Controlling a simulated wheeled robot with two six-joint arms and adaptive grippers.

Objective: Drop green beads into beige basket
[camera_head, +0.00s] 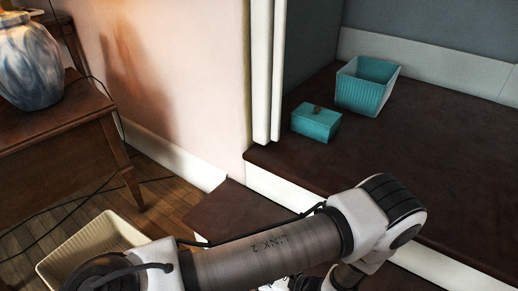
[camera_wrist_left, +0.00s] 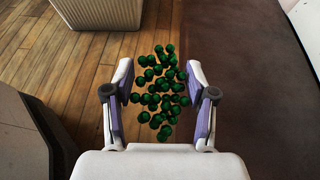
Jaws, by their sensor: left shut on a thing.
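The green beads (camera_wrist_left: 160,97) form a loose-looking bunch of dark green balls between the two fingers of my left gripper (camera_wrist_left: 160,68). The gripper is shut on them, above the wooden floor beside a dark brown surface. The beige basket (camera_head: 52,262) stands on the floor at the lower left of the head view, partly covered by my arm. Its ribbed side also shows at the top left of the left wrist view (camera_wrist_left: 98,14), apart from the beads. The beads are hidden in the head view. My right gripper is not seen.
A teal box with a lid (camera_head: 315,122) and a teal ribbed basket (camera_head: 362,92) stand on the dark raised platform (camera_head: 440,150). A wooden side table (camera_head: 60,135) with a blue-white vase (camera_head: 28,65) is at left. A black cable lies on the floor.

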